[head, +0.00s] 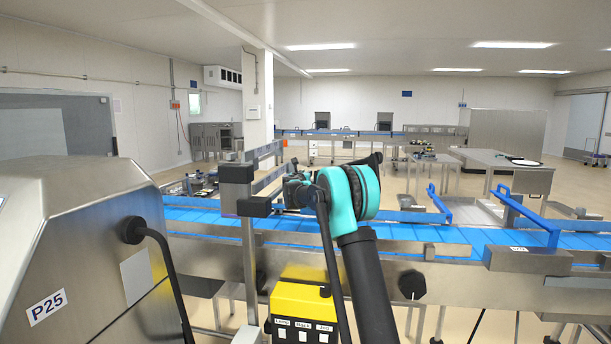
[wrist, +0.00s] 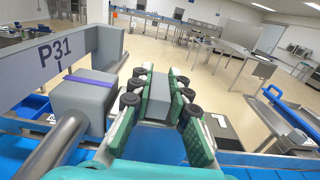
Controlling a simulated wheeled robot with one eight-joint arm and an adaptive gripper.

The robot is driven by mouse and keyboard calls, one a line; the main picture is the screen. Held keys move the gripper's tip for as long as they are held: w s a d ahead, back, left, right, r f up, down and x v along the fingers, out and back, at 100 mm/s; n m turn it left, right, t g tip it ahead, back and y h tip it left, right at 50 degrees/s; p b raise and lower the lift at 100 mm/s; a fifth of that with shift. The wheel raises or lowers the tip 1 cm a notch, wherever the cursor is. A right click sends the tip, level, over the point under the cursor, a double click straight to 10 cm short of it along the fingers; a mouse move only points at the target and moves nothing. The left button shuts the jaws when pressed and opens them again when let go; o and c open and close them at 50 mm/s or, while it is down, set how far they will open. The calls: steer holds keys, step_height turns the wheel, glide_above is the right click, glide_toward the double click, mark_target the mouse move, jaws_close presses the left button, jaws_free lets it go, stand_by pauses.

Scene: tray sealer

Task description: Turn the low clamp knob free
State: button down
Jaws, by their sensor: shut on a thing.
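My gripper (wrist: 158,88) shows in the wrist view with its two green fingers on either side of a grey block (wrist: 156,100). It is shut on this block; I cannot tell whether the block is the low clamp knob. In the head view my gripper (head: 300,191) is small and dark, above the blue conveyor and right of a steel post, partly hidden by my arm. A black knob (head: 412,284) sits on the conveyor's front side, below and right of my gripper. Which knob is the low clamp knob is not clear.
A steel post (head: 249,270) and a yellow button box (head: 303,305) are near my arm. Blue guide handles (head: 527,217) rise at right.

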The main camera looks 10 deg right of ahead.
steer(key=shift+y, duration=0.3)
steer(key=n+y, duration=0.4)
steer(key=y, duration=0.1)
steer(key=shift+d+t+y, duration=0.2)
steer(key=shift+t+y, duration=0.1)
steer(key=shift+t, duration=0.1)
steer(key=n+y, duration=0.2)
steer(key=y, duration=0.1)
steer(key=n+g+y, duration=0.1)
steer(key=n+y, duration=0.1)
steer(key=y, duration=0.1)
steer(key=shift+g+y, duration=0.3)
steer(key=shift+y, duration=0.1)
steer(key=n+g+y, duration=0.3)
steer(key=n+y, duration=0.1)
steer(key=shift+y, duration=0.4)
steer(key=shift+a+n+g+y, duration=0.15)
steer(key=shift+n+g+y, duration=1.5)
steer(key=shift+g, duration=0.45)
steer(key=shift+n+g, duration=0.35)
steer(key=shift+g, duration=0.05)
steer(key=c, duration=1.4)
jaws_free()
steer(key=shift+c, duration=0.2)
